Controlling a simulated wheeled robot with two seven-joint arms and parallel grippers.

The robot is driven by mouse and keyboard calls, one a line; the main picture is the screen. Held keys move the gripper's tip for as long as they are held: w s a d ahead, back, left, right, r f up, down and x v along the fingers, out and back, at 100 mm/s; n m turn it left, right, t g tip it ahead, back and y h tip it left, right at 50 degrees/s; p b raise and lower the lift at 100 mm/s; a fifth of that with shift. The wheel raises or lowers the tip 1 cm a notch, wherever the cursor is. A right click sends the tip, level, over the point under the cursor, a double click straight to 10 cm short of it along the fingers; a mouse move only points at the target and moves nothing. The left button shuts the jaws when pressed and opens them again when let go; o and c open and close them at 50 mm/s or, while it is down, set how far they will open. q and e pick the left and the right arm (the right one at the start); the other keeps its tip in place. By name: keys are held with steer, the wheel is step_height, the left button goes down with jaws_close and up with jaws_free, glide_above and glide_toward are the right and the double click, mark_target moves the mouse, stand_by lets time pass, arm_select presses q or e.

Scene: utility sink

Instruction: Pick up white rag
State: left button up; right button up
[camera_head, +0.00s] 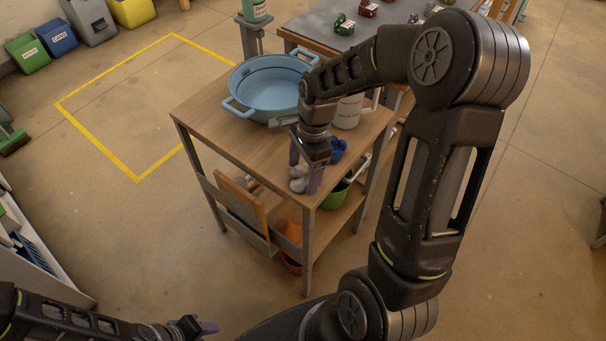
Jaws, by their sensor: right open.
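A small crumpled white rag (298,184) lies on the wooden top of the cart, near its front right corner. My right gripper (305,170) points down at the rag with its purple fingers apart. One finger stands behind the rag and the other at its right, partly covering it. I cannot tell whether the fingers touch it. My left gripper (207,328) is low at the bottom edge, away from the cart, and its jaw opening is not clear.
A blue rag (338,148) lies just behind my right gripper. A white container (347,112) and a light-blue basin (268,88) stand farther back on the cart top (215,125). The front left of the top is clear. A green bucket (335,196) sits below.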

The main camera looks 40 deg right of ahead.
steer(key=shift+c, duration=0.3)
steer(key=c, duration=1.4)
